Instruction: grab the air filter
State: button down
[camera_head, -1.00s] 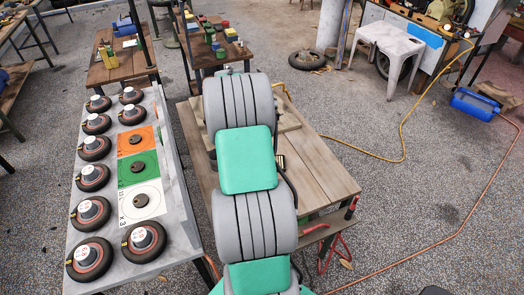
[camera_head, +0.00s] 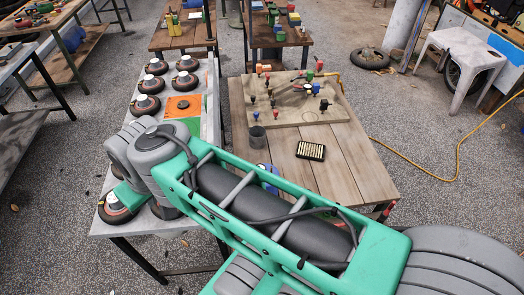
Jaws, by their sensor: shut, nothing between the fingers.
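A small black-framed rectangle with pale pleats (camera_head: 310,150), which looks like the air filter, lies flat on the wooden tabletop (camera_head: 345,185), just in front of a board. Its whole top shows and nothing touches it. My arm crosses the picture from the lower right to the left and covers the near part of that table. My gripper does not show; the far end of the arm is over the left table.
The grey left table (camera_head: 215,75) carries several small wheels (camera_head: 145,106) and an orange square (camera_head: 183,106). Bare wood lies right of the filter. A yellow hose (camera_head: 458,165) runs across the floor.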

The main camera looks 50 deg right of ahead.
aim_at(314, 152)
jog(key=u, duration=1.6)
jog(key=k, duration=1.05)
jog(key=z, duration=0.95)
jog(key=i, duration=0.5)
jog(key=z, duration=0.1)
